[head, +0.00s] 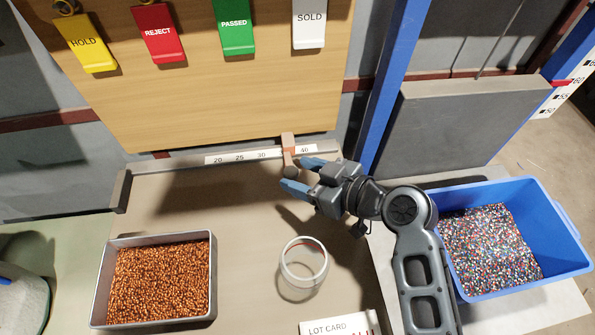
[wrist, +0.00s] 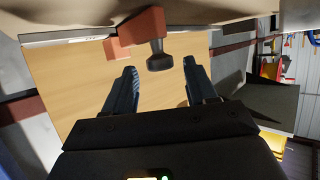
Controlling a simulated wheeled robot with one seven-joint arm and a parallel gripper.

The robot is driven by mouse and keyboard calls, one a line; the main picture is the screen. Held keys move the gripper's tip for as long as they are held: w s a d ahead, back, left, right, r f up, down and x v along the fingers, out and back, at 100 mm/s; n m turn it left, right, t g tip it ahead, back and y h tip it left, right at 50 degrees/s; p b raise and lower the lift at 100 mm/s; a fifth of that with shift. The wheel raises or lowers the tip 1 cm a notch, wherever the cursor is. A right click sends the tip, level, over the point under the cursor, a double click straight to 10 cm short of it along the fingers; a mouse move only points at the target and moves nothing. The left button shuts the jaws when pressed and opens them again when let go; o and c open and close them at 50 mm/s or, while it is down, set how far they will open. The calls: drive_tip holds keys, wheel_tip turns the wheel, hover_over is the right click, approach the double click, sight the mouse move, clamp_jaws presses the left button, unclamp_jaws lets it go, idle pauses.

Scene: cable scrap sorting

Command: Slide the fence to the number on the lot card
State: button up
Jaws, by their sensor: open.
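The fence (head: 288,143) is a brown block on the rail at the back of the table, with a dark round knob (head: 291,172) on its near side. It stands between the 30 and the 40 on the white scale strip (head: 238,157) and covers the marks there. My gripper (head: 302,174) is open, its blue fingertips by the knob. In the wrist view the knob (wrist: 159,58) sits between and just beyond the fingertips, apart from both. The lot card (head: 327,327) is at the bottom edge; its number is cut off, with only bits of red showing.
Coloured tags hang on the wooden board (head: 190,85) behind.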

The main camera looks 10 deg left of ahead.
drive_tip(key=v, duration=0.6)
drive_tip(key=shift+s+d, duration=0.1)
drive_tip(key=shift+d, duration=0.1)
